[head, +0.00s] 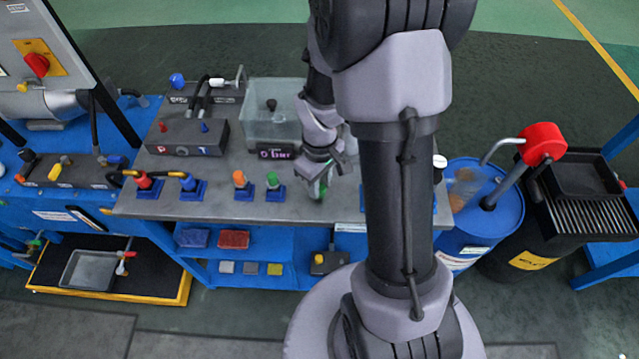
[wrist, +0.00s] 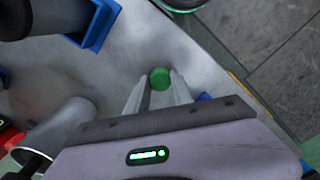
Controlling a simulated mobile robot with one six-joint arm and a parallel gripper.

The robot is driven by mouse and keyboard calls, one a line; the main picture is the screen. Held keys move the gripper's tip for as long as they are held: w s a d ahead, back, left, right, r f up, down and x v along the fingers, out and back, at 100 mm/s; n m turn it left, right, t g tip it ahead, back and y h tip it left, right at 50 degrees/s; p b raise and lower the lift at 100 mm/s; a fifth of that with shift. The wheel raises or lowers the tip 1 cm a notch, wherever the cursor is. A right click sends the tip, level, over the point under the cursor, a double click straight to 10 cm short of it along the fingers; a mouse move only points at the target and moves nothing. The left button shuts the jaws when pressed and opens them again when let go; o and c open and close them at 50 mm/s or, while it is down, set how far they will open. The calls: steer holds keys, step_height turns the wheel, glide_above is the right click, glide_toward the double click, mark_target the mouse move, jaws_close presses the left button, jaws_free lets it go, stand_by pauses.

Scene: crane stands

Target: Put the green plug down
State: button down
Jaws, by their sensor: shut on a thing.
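My gripper (head: 316,187) is over the right part of the grey bench top (head: 222,207), seen partly behind my own arm in the head view. It is shut on the green plug (head: 323,187). In the wrist view the plug's round green end (wrist: 159,78) sits between my gripper's two pale fingertips (wrist: 158,82). The plug's lower part is hidden, and I cannot tell whether it touches the bench. Another green-topped piece (head: 272,180) stands in a blue holder to the left of my gripper.
An orange-topped piece (head: 240,180) and red (head: 143,181) and blue (head: 188,182) hose ends stand in blue holders along the front. A clear tank (head: 270,125) stands behind. A blue drum (head: 485,215) is at the right. Bare bench shows left of my gripper.

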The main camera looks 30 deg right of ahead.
steer(key=c, duration=1.1)
jaws_free()
steer(key=shift+f, duration=0.1)
steer(key=shift+r+p, duration=0.3)
steer(key=shift+r, duration=0.1)
step_height(320, 180, up, 16)
steer(key=a+m+t+p, duration=0.1)
steer(key=a+p, duration=0.1)
steer(key=p, duration=0.3)
steer(key=s+a+r+m+t, duration=0.1)
steer(key=s+a+r+m, duration=0.1)
steer(key=s+a+r, duration=0.1)
steer(key=s+a+r+m+t+y, duration=0.1)
steer(key=s+a+r+m+t, duration=0.1)
steer(key=s+a+r, duration=0.2)
steer(key=s+a+r+m+t+y, duration=0.1)
steer(key=s+a+r+m, duration=0.1)
steer(key=s+a+r, duration=0.2)
steer(key=shift+s+a+r+m+t, duration=0.2)
steer(key=shift+a+r, duration=0.2)
steer(key=shift+r, duration=0.25)
steer(key=shift+s+a+r+m+t, duration=0.1)
steer(key=shift+a+r+m+t, duration=0.1)
steer(key=shift+a+r, duration=0.3)
